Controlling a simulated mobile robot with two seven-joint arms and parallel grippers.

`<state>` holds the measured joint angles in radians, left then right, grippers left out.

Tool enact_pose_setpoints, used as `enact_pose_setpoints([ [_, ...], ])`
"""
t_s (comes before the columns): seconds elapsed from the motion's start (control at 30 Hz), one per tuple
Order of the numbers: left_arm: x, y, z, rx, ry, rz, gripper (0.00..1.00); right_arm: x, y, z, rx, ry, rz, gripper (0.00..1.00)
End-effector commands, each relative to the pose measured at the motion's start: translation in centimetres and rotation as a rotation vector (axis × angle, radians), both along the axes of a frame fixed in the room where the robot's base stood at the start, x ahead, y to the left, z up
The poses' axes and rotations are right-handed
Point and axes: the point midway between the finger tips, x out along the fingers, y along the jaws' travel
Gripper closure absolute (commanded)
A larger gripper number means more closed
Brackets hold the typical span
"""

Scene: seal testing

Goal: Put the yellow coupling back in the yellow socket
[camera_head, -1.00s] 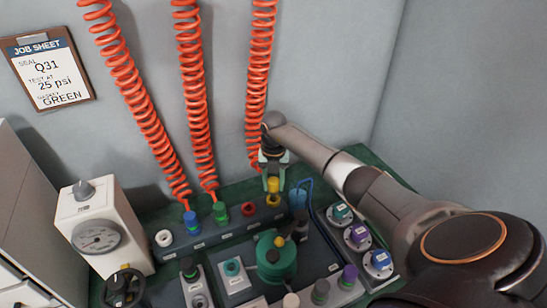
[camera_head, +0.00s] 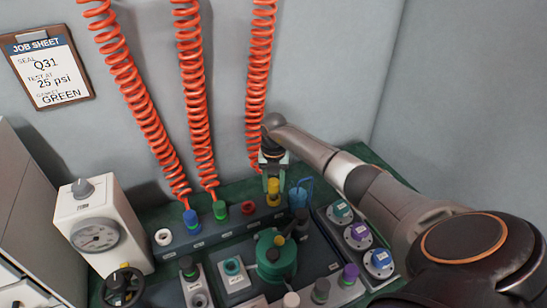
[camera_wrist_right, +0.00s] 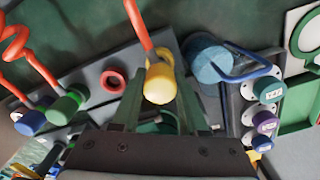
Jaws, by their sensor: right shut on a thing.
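The yellow coupling (camera_head: 273,187) is at the right end of the dark rail, at the lower end of the right orange coiled hose. It also shows between the fingers in the right wrist view (camera_wrist_right: 160,84). My right gripper (camera_head: 273,180) points down from above and is shut on the coupling. My left gripper is not in view.
Blue (camera_head: 191,219) and green (camera_head: 219,211) couplings stand on the rail, with a red ring (camera_head: 248,208) and a white ring (camera_head: 163,237). A blue cup-like thing (camera_head: 298,197) stands close right of the gripper. A green round fixture (camera_head: 277,262) is in front; a gauge box (camera_head: 95,228) is left.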

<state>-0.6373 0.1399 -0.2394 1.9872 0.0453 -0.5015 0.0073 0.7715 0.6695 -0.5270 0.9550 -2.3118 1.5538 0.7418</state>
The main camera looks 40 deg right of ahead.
Motion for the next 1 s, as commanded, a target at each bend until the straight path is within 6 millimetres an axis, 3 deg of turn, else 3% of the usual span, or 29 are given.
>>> enact_pose_setpoints([
  [0.97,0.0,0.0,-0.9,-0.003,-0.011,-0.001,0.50,0.0,0.0,-2.0,-0.001,-0.002,-0.001,1.00],
  [1.0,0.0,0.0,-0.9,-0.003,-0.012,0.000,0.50,0.0,0.0,-2.0,-0.001,-0.002,-0.001,0.56],
])
